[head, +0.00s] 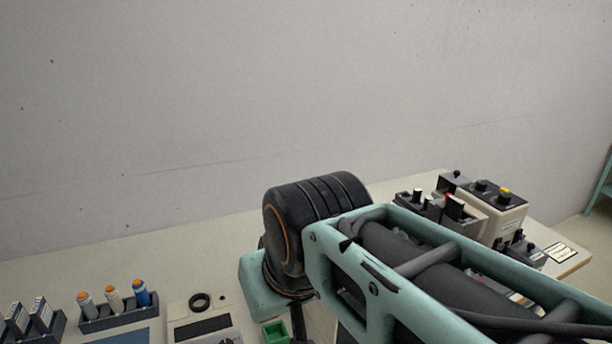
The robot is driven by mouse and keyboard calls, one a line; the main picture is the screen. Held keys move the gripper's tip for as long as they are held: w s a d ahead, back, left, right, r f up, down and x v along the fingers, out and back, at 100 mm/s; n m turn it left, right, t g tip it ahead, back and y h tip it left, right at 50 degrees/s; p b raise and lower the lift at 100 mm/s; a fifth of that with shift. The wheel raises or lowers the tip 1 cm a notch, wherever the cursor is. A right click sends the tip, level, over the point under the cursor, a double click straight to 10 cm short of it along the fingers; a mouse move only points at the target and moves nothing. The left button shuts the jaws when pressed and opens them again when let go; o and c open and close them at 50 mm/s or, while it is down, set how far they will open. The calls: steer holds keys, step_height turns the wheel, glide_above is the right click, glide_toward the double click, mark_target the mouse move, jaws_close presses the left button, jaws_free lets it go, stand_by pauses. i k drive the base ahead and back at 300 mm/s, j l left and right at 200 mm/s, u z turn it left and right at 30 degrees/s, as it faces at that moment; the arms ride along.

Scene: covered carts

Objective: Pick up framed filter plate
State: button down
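I cannot make out the framed filter plate for certain. A small green square-edged item (275,332) shows at the bottom edge, just below my wrist, cut off by the picture; I cannot tell what it is. A flat white card with dark marks (561,253) lies at the table's right end. My teal and black arm reaches in from the lower right and hides much of the table's middle. My gripper's fingers are not in view; they are hidden by the arm or below the picture.
A pale table (220,255) stands against a grey wall. A rack with several orange-capped tubes (115,312) and a beige device with a black ring (203,318) are at front left. Beige and black instruments (495,212) crowd the right end. The back left of the table is clear.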

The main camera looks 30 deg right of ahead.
mark_target(449, 216)
steer(key=k+l+z, duration=0.1)
steer(key=z, duration=1.55)
steer(key=k+l, duration=0.05)
